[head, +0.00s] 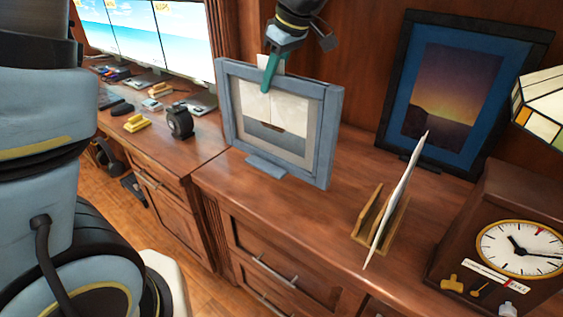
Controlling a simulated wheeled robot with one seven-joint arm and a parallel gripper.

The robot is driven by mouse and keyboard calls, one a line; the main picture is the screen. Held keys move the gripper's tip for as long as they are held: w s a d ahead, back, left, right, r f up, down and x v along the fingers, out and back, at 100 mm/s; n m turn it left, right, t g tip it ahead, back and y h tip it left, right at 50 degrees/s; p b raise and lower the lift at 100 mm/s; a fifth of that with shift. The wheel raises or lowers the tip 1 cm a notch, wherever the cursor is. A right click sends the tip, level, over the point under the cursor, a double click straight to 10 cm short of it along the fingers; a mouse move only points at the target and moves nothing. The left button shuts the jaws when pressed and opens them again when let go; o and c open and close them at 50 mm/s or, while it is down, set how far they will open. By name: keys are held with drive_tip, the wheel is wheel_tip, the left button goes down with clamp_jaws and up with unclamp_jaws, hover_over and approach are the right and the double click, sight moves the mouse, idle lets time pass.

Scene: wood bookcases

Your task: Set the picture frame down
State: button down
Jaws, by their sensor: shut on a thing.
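The picture frame (228,120) has a thick grey-blue border, a pale picture inside and a small foot at its lower front. It is upright over the left part of the wooden cabinet top (310,225). My gripper (270,73) comes down from above and is shut on the middle of the frame's top edge, with a teal finger in front of it. The frame's lower edge and foot are at or very near the cabinet top; I cannot tell whether they touch it.
A dark blue framed sunset picture (458,85) leans at the back wall. A wooden holder with a white sheet (398,195) and a clock (515,248) stand to the right. A lower desk (150,140) with monitors and small items is left. Bare wood lies before the frame.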

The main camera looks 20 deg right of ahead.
sight(273, 111)
wheel_tip(273, 111, down, 9)
drive_tip(key=shift+r+p, duration=0.2)
drive_tip(key=shift+p, duration=1)
drive_tip(key=shift+f, duration=0.85)
drive_tip(key=c, duration=0.8)
unclamp_jaws()
drive_tip(key=shift+r, duration=0.15)
